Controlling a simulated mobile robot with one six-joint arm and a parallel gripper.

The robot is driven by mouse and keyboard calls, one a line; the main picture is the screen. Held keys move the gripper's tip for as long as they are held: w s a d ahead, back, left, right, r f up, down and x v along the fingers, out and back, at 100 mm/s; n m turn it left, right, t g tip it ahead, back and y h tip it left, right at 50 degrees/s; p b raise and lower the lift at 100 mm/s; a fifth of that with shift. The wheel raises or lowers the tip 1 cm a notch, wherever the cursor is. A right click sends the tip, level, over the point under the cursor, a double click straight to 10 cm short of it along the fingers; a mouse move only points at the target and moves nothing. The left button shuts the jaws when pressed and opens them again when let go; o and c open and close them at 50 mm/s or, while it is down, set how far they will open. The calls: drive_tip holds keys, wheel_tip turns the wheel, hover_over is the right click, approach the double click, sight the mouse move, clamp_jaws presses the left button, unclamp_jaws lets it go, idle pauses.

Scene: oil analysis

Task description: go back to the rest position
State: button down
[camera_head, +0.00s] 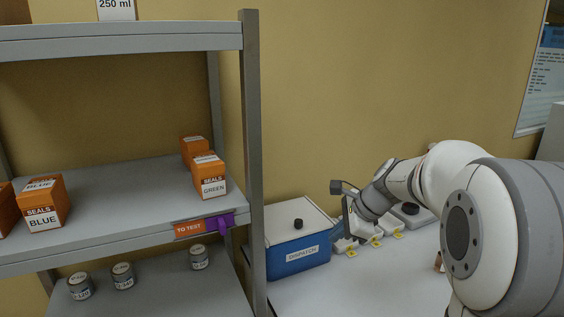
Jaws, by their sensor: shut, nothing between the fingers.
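My gripper (348,222) is at the end of my white and grey arm, right of the picture's middle. It is shut and empty. It is above the white bench, close to the right side of the blue dispatch box (298,262), which has a white lid with a black knob. I cannot tell whether it touches the box. My arm hides much of the bench on the right.
A grey shelf (120,187) on the left holds orange seal boxes (210,176), with small grey cans (122,276) on the level below. Its upright post (252,160) stands left of the box. Small pale items with yellow tags (377,243) lie behind my gripper.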

drive_tip(key=s+f+n+h, duration=0.1)
drive_tip(key=s+n+h, duration=0.1)
drive_tip(key=s+n, duration=0.7)
drive_tip(key=s+f+n+g+h, duration=0.1)
drive_tip(key=s+f+n+h, duration=0.1)
drive_tip(key=s+n, duration=0.7)
drive_tip(key=s+h, duration=0.1)
drive_tip(key=s, duration=0.6)
drive_tip(key=shift+s, duration=0.15)
drive_tip(key=shift+f, duration=0.1)
